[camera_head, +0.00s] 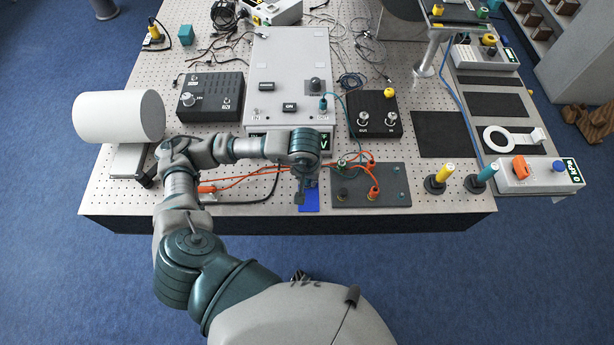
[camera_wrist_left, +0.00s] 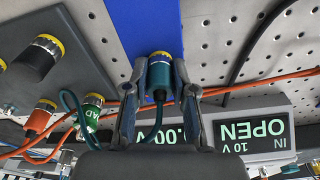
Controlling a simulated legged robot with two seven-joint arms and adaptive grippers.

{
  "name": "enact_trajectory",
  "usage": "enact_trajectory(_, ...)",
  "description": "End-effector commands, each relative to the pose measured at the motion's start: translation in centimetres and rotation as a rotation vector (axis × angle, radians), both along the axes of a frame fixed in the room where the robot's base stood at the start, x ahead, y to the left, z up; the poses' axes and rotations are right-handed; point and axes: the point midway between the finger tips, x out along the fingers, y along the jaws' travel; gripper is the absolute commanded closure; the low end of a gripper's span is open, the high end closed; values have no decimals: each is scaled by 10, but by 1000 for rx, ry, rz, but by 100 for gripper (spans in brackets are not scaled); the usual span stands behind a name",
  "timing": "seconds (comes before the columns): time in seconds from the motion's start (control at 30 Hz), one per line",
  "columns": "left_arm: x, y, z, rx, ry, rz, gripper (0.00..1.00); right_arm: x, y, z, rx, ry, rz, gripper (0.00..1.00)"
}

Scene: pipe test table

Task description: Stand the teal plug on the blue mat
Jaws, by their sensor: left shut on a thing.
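In the left wrist view the teal plug (camera_wrist_left: 159,76), with a yellow ring at its end, sits between the two fingers of my left gripper (camera_wrist_left: 158,88), which is shut on it. The blue mat (camera_wrist_left: 148,25) runs behind the plug. In the head view my left gripper (camera_head: 304,190) points down over the blue mat (camera_head: 311,203), near the table's front edge, and hides the plug and part of the mat. I cannot tell whether the plug touches the mat. My right gripper is not in view.
A dark socket board (camera_head: 385,195) with orange leads stands right of the mat. Orange cables (camera_head: 235,181) cross the table beside the gripper. The grey meter box (camera_head: 290,75) stands behind. A white cylinder (camera_head: 118,116) is at the left. Yellow (camera_head: 440,176) and teal-capped (camera_head: 484,176) plugs stand at the right.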

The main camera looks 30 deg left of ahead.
Motion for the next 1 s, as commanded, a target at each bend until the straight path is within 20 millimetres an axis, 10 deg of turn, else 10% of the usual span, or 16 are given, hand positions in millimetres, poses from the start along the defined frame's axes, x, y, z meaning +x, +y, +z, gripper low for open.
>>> enact_trajectory(0.4,-1,1,-3,-3,1,-1,100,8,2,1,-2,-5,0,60)
enact_trajectory(0.43,-1,1,-2,-3,1,-1,70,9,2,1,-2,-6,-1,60)
enact_trajectory(0.53,-1,1,-2,-2,1,-1,50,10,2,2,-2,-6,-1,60)
enact_trajectory(1.0,-1,-1,11,-2,-4,-2,50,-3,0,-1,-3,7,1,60)
